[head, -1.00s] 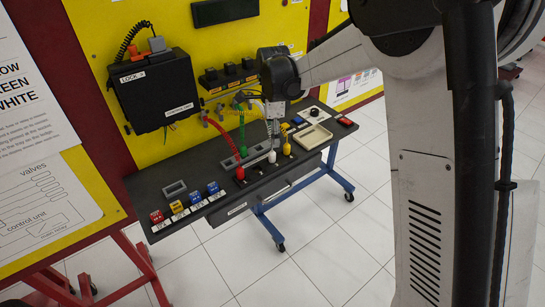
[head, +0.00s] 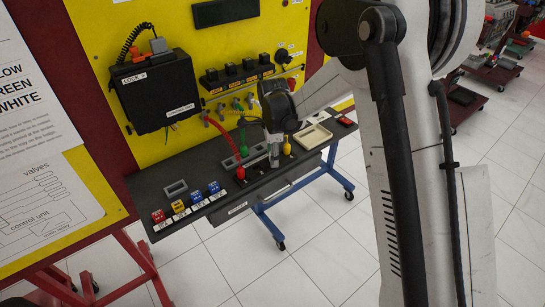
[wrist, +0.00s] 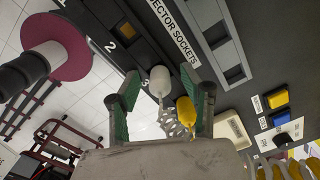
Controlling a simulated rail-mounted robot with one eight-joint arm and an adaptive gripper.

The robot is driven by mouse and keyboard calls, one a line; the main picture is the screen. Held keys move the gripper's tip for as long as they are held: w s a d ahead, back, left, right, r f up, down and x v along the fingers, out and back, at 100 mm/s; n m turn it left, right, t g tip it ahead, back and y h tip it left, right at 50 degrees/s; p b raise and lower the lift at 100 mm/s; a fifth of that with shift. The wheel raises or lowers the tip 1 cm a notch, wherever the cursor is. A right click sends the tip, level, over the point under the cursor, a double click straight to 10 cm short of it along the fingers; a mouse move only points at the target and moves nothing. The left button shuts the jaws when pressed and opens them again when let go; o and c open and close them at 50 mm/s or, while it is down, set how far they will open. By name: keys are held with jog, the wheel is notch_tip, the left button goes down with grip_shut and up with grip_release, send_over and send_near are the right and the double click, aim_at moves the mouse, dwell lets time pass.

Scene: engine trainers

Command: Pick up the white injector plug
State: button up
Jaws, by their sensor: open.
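The white injector plug (wrist: 160,78) shows in the wrist view, between the two green-padded fingers of my open gripper (wrist: 168,88). The fingers stand apart on either side of it, and I see no grip on it. A pale coiled cord runs from the plug. In the head view my gripper (head: 273,153) is low at the console and hides the white plug. The yellow plug (wrist: 185,112) is close to the right finger in the wrist view; it also shows in the head view (head: 287,147).
The red plug (head: 240,173) and green plug (head: 244,150) stand left of my gripper on the dark console (head: 150,190). A beige tray (head: 312,136) lies to the right. A black lock box (head: 157,90) hangs on the yellow panel. Coloured blocks sit at the console's left end.

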jog(key=c, duration=1)
jog(key=shift+r, duration=0.15)
